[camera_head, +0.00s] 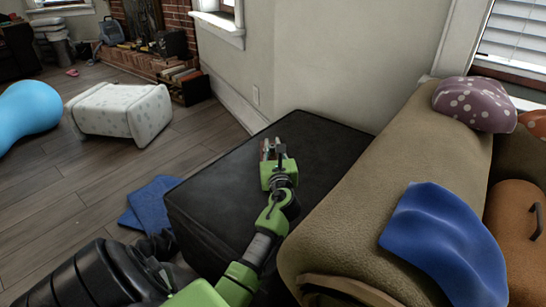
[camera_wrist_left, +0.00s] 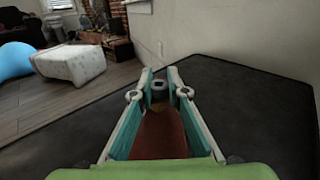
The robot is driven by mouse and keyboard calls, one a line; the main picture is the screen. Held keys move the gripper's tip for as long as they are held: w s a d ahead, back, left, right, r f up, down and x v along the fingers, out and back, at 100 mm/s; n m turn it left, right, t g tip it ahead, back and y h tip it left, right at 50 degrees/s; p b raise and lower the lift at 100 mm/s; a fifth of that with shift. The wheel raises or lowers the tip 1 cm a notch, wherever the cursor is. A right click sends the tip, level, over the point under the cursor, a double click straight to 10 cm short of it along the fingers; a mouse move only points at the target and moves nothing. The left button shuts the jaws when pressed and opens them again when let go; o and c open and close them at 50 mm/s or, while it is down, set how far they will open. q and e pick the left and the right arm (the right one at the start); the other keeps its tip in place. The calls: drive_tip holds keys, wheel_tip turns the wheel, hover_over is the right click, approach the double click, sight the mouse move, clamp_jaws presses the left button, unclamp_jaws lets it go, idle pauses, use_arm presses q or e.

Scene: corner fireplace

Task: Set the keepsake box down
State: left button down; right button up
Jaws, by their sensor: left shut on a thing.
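My left gripper (camera_head: 272,147) is over the dark block-shaped table or ottoman (camera_head: 325,150). In the left wrist view, its two fingers (camera_wrist_left: 160,88) are shut on a reddish-brown thing (camera_wrist_left: 160,135) with a small grey part at its far end. I take this to be the keepsake box; the gripper hides much of it. In the head view only a sliver of it shows between the fingers. I cannot tell whether it touches the dark top. My right gripper is not in view.
The dark top is bare around the gripper. A tan sofa (camera_head: 385,185) with a blue cloth (camera_head: 445,235) is close on the right. A wall (camera_head: 320,60) stands behind. A white spotted block (camera_head: 120,112) and blue cloths (camera_head: 150,203) lie on the floor.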

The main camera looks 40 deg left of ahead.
use_arm(q)
wheel_tip(320, 180, down, 2)
drive_tip(key=shift+f+b, duration=0.1)
drive_tip(key=shift+b, duration=0.3)
drive_tip(key=c, duration=2)
unclamp_jaws()
drive_tip(key=p+v, duration=0.1)
drive_tip(key=v, duration=0.2)
drive_tip(key=p+v, duration=0.1)
drive_tip(key=v, duration=0.2)
drive_tip(key=shift+r+p, duration=0.2)
drive_tip(key=shift+p, duration=0.1)
drive_tip(key=shift+v, duration=0.75)
drive_tip(key=shift+f, duration=0.1)
